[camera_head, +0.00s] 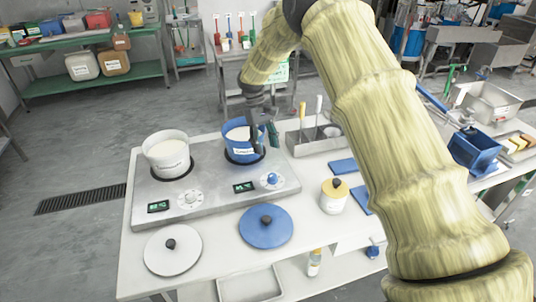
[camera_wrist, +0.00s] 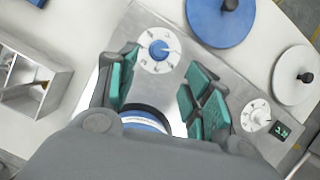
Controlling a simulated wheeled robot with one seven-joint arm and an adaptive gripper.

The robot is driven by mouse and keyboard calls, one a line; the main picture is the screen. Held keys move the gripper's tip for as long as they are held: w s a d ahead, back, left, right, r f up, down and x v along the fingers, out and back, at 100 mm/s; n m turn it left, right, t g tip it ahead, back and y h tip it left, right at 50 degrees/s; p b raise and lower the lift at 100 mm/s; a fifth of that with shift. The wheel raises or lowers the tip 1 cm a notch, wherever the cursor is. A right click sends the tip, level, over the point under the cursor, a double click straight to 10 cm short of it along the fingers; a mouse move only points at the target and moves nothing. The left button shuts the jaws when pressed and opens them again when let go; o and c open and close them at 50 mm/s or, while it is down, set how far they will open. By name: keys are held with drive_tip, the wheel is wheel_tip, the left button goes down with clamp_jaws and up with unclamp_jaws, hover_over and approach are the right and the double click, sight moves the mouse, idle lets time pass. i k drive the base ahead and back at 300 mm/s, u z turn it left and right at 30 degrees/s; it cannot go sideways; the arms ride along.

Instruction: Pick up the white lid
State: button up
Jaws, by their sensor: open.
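The white lid (camera_head: 185,258) is a flat disc with a dark knob. It lies on the white table at the front left, in front of the grey cooker. In the wrist view the white lid (camera_wrist: 288,88) is at the right edge. My gripper (camera_head: 258,135) is above and beside the blue pot, far behind and to the right of the white lid. In the wrist view my gripper (camera_wrist: 163,85) has its teal-padded fingers spread, with no lid between them. Part of the blue pot (camera_wrist: 150,116) shows below the palm; whether the fingers touch it cannot be told.
The blue lid (camera_head: 257,236) lies right of the white lid. A white pot (camera_head: 165,143) and the blue pot (camera_head: 238,155) stand on the cooker (camera_head: 211,203) with its dials. A yellow-topped jar (camera_head: 331,203) and a utensil tray (camera_head: 308,149) are to the right.

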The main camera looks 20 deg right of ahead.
sight(173, 250)
drive_tip(key=k, duration=1)
